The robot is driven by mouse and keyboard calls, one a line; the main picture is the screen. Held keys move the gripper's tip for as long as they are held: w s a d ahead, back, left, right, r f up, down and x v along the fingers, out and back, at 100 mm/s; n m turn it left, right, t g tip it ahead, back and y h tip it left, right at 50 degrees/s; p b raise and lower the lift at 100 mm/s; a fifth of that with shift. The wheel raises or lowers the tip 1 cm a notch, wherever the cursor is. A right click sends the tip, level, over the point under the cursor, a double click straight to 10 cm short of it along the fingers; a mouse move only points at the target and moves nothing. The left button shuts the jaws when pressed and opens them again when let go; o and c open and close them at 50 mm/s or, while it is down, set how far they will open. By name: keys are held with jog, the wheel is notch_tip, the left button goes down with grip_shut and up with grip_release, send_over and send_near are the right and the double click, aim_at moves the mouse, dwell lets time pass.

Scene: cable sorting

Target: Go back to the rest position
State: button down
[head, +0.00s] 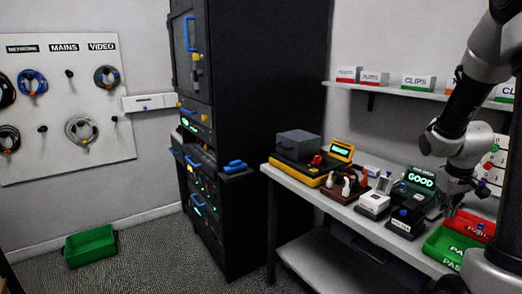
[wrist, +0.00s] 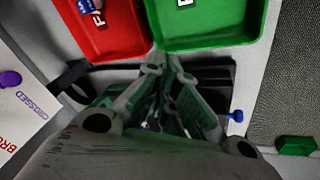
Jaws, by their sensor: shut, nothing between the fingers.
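My arm comes in from the upper right in the head view. My gripper (head: 449,208) points down over the right end of the workbench, close to the green tester whose screen reads GOOD (head: 421,181). In the wrist view my gripper (wrist: 168,75) has its fingers together, with nothing visible held in them. The red tray (wrist: 112,45) and the green tray (wrist: 200,42) lie just beyond the fingertips. A small blue and white item (wrist: 88,8) lies in the red tray. The exact height of the fingertips above the bench cannot be told.
The workbench (head: 335,208) carries a yellow-based device (head: 300,172), a brown stand (head: 343,190) and small boxes. A shelf (head: 390,92) with labelled boxes runs above. A black rack (head: 240,100) stands left. A cable board (head: 65,105) hangs on the wall; a green bin (head: 90,246) is on the open floor.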

jog(key=s+a+r+y, duration=0.1)
jog(key=s+a+r, duration=0.6)
jog(key=s+a, duration=0.2)
jog(key=s+a+r+t+y, duration=0.1)
jog(key=s+a+r, duration=0.7)
jog(key=s+a, duration=0.2)
jog(key=shift+a+r+m+t+y, duration=0.25)
jog(key=shift+r+m+t+y, duration=0.05)
jog(key=shift+s, duration=0.1)
